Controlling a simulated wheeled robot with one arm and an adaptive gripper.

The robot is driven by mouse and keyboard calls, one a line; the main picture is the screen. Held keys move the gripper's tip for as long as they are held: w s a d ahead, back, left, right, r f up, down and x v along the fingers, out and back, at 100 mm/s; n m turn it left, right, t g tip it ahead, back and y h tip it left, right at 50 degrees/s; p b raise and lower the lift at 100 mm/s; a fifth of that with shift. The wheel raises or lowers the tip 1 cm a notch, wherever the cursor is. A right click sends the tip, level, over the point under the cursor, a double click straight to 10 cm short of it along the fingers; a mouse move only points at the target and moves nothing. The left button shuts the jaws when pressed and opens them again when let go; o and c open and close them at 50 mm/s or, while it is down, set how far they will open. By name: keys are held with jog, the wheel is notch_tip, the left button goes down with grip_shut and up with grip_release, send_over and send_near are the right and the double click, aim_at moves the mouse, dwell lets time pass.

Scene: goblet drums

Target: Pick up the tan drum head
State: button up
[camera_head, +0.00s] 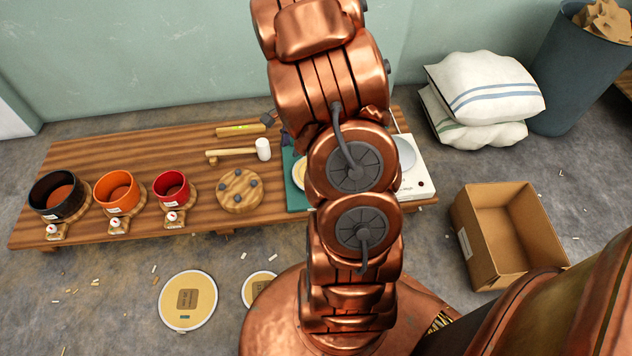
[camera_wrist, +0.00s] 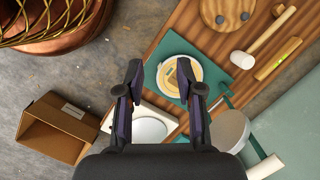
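A tan drum head (camera_wrist: 188,84), a round disc with a pale rim and a brown square mark, lies on a green mat (camera_wrist: 213,55) on the wooden bench. In the head view only the left edge of this drum head (camera_head: 299,174) shows; my arm hides the rest. My gripper (camera_wrist: 160,72) is open, its two dark fingers apart with nothing held. It is over the bench, and the disc appears beyond and between the fingertips, toward the right finger, which overlaps its edge. The height gap is hard to judge.
Two tan, light-rimmed discs lie on the floor: a larger one (camera_head: 202,315) and a partly hidden one (camera_head: 256,280). The bench (camera_head: 90,160) holds black, orange and red pots, a round board (camera_head: 240,203), a mallet (camera_head: 263,149) and a white device (camera_head: 415,178). An open carton (camera_head: 480,238) stands right.

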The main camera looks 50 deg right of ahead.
jog(key=s+d+f+m+t+b, duration=0.1)
jog(key=d+f+m+b, duration=0.5)
jog(key=f, duration=0.7)
jog(key=s+d+f+m+t+b, duration=0.1)
jog(key=d+f+b, duration=0.45)
jog(key=f, duration=0.75)
jog(key=shift+m, duration=0.3)
jog(key=shift+d+b+x, duration=0.3)
jog(key=shift+b+x, duration=0.15)
jog(key=shift+x, duration=0.85)
jog(key=shift+d+b+x, duration=0.25)
jog(key=shift+b+x, duration=0.25)
jog(key=shift+x, duration=0.8)
jog(key=shift+d+b+x, duration=0.3)
jog(key=shift+b+x, duration=0.15)
jog(key=shift+x, duration=0.8)
jog(key=shift+w+f, duration=0.1)
jog(key=shift+f, duration=0.1)
jog(key=shift+c, duration=0.4)
grip_shut()
